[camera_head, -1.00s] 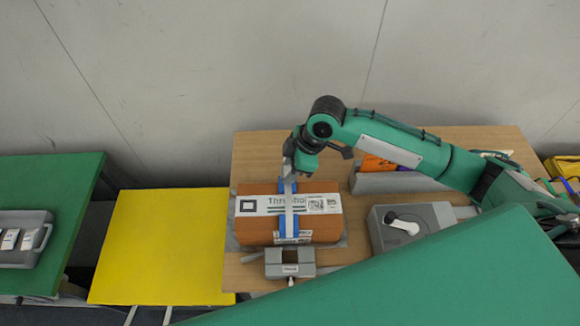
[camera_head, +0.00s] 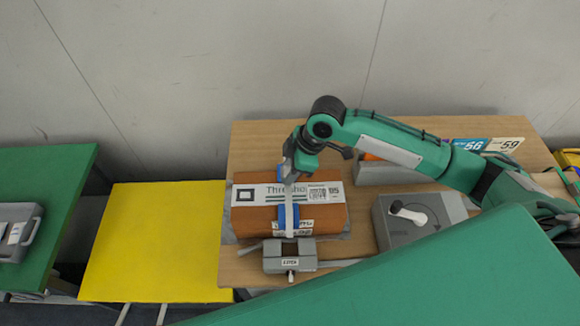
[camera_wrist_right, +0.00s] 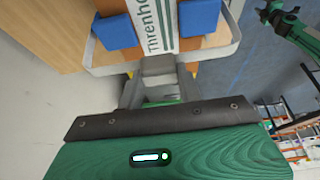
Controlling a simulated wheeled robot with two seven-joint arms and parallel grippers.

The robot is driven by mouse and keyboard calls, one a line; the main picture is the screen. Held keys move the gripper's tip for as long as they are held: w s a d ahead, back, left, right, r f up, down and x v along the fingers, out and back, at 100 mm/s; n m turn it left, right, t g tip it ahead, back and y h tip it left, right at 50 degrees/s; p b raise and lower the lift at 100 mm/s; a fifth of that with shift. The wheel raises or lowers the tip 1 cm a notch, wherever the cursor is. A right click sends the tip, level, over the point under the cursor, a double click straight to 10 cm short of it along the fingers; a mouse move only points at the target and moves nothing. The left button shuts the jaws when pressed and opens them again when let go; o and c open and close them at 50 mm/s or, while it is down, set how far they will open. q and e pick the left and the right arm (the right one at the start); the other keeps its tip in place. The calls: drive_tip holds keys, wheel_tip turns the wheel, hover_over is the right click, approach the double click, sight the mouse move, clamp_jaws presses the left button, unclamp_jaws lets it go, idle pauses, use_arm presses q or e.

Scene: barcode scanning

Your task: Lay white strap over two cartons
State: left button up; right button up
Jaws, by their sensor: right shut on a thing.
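Orange-brown carton material (camera_head: 325,214) lies on the wooden table, with a white printed label across its top. Whether it is one carton or two side by side I cannot tell. The white strap (camera_head: 289,213) runs from my right gripper down over the middle of the top and front, between blue pieces (camera_head: 281,215). My right gripper (camera_head: 292,172) is at the back edge of the carton, shut on the strap's far end; the fingertips are small and partly hidden. The right wrist view shows the gripper (camera_wrist_right: 157,72) near the printed label (camera_wrist_right: 152,25) and blue blocks (camera_wrist_right: 200,15). My left gripper is not in view.
A grey clamp-like fixture (camera_head: 290,262) stands in front of the carton. A grey box with a white crank (camera_head: 408,235) is at right. A grey bin (camera_head: 378,174) stands behind it. A clear yellow table (camera_head: 155,240) and a green table (camera_head: 40,175) are left.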

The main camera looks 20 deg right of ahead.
drive_tip(key=shift+f+b, duration=0.65)
drive_tip(key=shift+f, duration=2.5)
drive_tip(key=o, duration=1.3)
drive_tip(key=b+v, duration=0.3)
drive_tip(key=v, duration=1)
drive_tip(key=shift+s+d+r, duration=0.1)
drive_tip(key=shift+r, duration=0.25)
drive_tip(key=shift+s+f, duration=0.1)
